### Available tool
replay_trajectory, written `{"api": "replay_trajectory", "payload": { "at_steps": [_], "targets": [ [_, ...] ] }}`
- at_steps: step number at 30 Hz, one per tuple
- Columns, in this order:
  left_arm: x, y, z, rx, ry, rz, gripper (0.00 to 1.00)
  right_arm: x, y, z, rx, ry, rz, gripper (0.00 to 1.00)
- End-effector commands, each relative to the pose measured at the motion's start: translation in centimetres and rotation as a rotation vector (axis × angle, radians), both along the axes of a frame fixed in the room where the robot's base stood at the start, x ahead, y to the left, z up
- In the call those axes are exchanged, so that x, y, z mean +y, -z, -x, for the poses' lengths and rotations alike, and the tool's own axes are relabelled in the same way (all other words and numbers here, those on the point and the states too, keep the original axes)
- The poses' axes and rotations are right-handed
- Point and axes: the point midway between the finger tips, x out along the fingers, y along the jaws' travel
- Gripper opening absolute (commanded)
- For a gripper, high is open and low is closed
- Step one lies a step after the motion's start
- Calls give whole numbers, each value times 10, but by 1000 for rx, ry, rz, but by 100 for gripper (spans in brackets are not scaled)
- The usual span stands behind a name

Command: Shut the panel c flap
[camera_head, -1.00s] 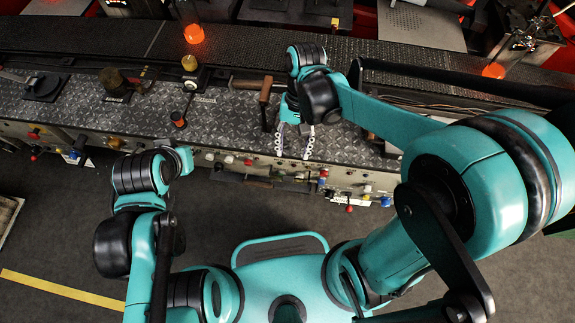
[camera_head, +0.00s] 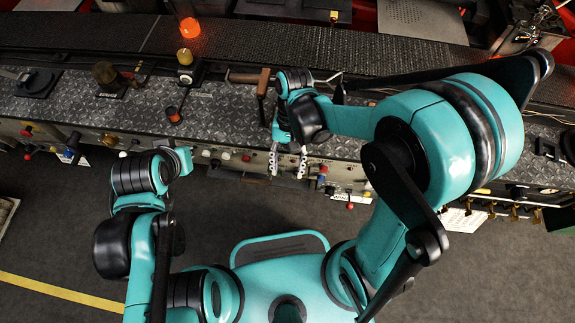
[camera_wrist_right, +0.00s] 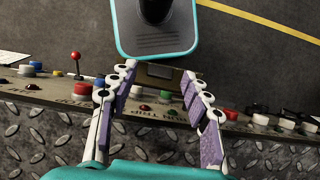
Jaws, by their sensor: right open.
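My right gripper (camera_head: 288,174) is open and empty, its fingers pointing down over the front edge of the console. In the right wrist view the fingertips (camera_wrist_right: 158,72) stand apart on either side of a small grey-brown plate (camera_wrist_right: 158,76). It looks like a flap standing out from the console's front, but no letter C is readable on it. In the head view a dark flap-like plate (camera_head: 292,183) juts out below the fingers, partly hidden by them. Whether the fingers touch it I cannot tell. My left gripper (camera_head: 184,160) hangs near the front at left, its fingers unclear.
The console's treadplate top (camera_head: 225,118) carries a brown-handled lever (camera_head: 263,84) left of my right wrist. Coloured knobs line the front, including a red ball lever (camera_wrist_right: 76,58) and a blue button (camera_wrist_right: 99,80). The floor (camera_head: 225,210) before the console is clear.

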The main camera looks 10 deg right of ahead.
Motion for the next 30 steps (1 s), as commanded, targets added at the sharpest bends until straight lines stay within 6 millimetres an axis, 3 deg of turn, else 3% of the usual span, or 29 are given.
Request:
{"api": "replay_trajectory", "payload": {
  "at_steps": [2,8,20,30],
  "targets": [
    [0,0,0,0,0,0,0,0,0,0,0,0,0,48],
    [0,0,0,0,0,0,0,0,0,0,0,0,0,0],
    [0,-5,0,0,0,0,0,1,-1,5,-50,-3,16,0],
    [0,-16,0,0,0,0,0,8,6,24,-264,-6,84,0]
  ]
}}
